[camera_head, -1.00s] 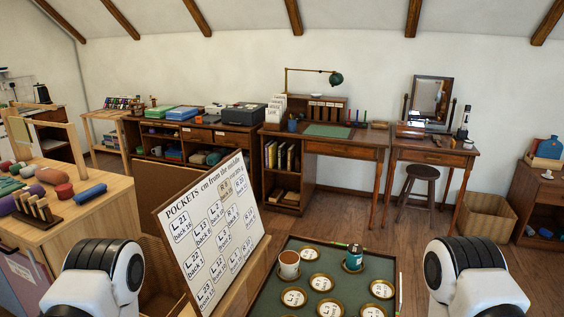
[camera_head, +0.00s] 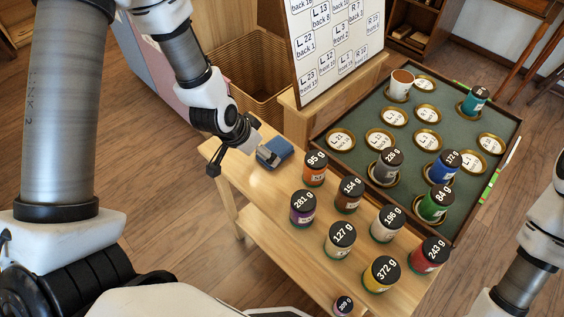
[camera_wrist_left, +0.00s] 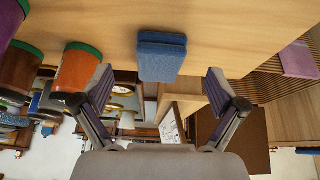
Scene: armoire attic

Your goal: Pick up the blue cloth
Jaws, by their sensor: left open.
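The blue cloth (camera_head: 274,151) is a small folded pad lying on the light wooden table near its left corner in the head view. In the left wrist view the cloth (camera_wrist_left: 162,55) lies ahead, between the lines of my two fingers. My left gripper (camera_head: 266,153) is right at the cloth in the head view. In the left wrist view my left gripper (camera_wrist_left: 157,88) is open, with fingers spread wider than the cloth and nothing between them in its grip. The fingers appear apart from the cloth. My right gripper is out of view; only part of that arm shows.
Several weight-labelled canisters stand right of the cloth, the nearest an orange one (camera_head: 314,170). A green-lined tray (camera_head: 375,110) with brass-rimmed discs, a cup (camera_head: 401,84) and more canisters lies behind. A label board (camera_head: 335,45) and wicker basket (camera_head: 245,75) stand beyond.

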